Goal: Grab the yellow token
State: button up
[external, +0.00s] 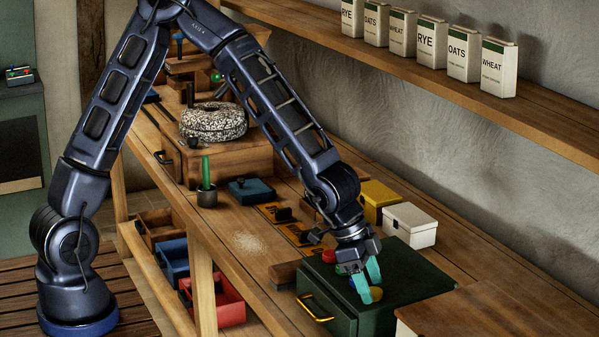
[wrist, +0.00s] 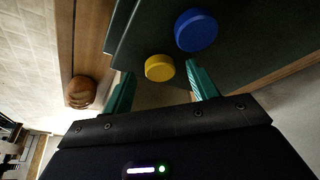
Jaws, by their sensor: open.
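The yellow token (external: 376,294) is a small round disc on top of the dark green drawer box (external: 412,275). In the wrist view the yellow token (wrist: 159,67) shows between the tips of my teal fingers, with a gap on each side. My gripper (external: 369,284) is open and points down over the box top, holding nothing. In the external view a finger partly covers the token. I cannot tell how high the fingertips are above the surface. A larger-looking blue token (wrist: 196,30) lies close by, just beyond the right finger.
A red token (external: 328,256) lies on the box behind my gripper. A white box (external: 408,226) and a yellow box (external: 378,201) stand behind the green box. A wooden block (external: 285,274) is left of it. A wooden surface (external: 470,310) is at front right.

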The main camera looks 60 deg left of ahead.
jog(key=shift+f, duration=0.15)
jog(key=c, duration=1.1)
jog(key=shift+o, duration=0.2)
